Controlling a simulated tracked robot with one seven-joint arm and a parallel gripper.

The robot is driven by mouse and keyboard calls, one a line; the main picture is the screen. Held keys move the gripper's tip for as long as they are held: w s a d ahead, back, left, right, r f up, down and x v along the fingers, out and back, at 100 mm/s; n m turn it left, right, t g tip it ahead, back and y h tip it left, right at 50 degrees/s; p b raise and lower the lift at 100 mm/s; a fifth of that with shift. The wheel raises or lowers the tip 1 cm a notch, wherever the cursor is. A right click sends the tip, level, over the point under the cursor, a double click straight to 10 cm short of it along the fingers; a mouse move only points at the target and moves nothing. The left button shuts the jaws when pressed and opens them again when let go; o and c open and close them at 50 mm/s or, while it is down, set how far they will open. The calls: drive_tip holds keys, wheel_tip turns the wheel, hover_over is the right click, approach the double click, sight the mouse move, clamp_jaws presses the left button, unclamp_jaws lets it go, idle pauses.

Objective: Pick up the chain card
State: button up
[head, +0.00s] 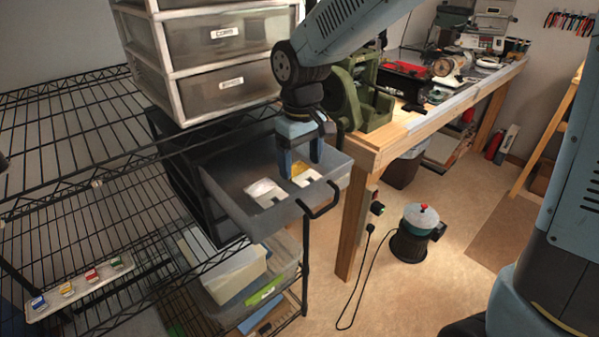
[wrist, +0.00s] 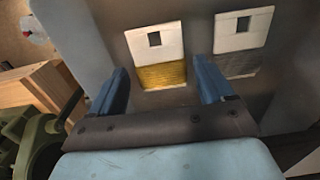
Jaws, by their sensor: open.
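Two white cards with square cut-outs lie in a pulled-out grey drawer (head: 235,208). One card has a gold, chain-like lower part (head: 306,176); this gold card (wrist: 158,40) also shows in the wrist view. The other card (head: 264,192) has a grey lower part and lies to its left in the head view; this grey card (wrist: 242,30) is at the right in the wrist view. My gripper (head: 300,166) is open and points down into the drawer over the gold card. In the wrist view my gripper's blue fingers (wrist: 160,82) stand apart either side of the gold card's lower part, with nothing visibly held.
The drawer has a black handle (head: 320,202) at its front. A black wire shelf (head: 70,150) carries a white drawer tower (head: 150,60). A wooden workbench (head: 400,130) with a green machine (head: 362,95) stands close on the right. Open floor lies beyond.

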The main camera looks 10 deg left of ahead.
drive_tip(key=shift+f, duration=0.85)
drive_tip(key=c, duration=0.8)
drive_tip(key=shift+r, duration=0.1)
